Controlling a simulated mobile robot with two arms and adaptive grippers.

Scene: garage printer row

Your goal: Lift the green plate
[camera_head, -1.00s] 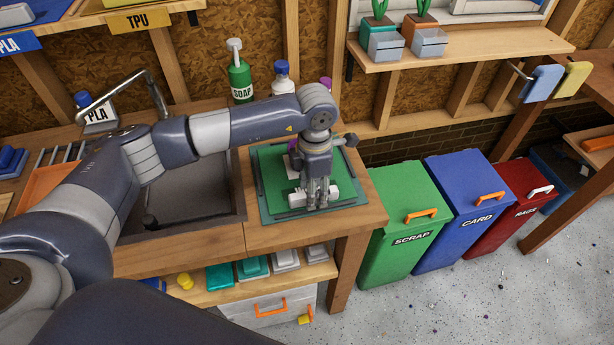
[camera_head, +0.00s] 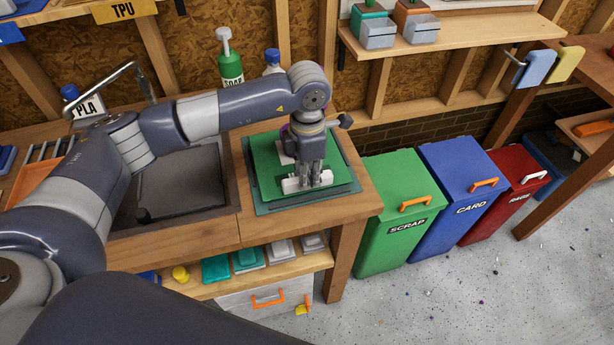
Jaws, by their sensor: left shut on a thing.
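The green plate (camera_head: 266,172) is a flat square with a white bar (camera_head: 291,186) at its front edge. It is over a dark teal mat (camera_head: 300,203) at the right end of the workbench. My left gripper (camera_head: 315,182) points down and is shut at the white bar. The gripper and wrist hide part of the plate's right side. A small gap under the plate is hard to judge from this angle. My right gripper is not in view.
A sink (camera_head: 180,185) lies left of the mat. A green soap bottle (camera_head: 231,70) and a white bottle with a blue cap (camera_head: 272,62) stand behind. The scrap bin (camera_head: 388,235), card bin (camera_head: 455,215) and red bin (camera_head: 508,195) stand right of the bench.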

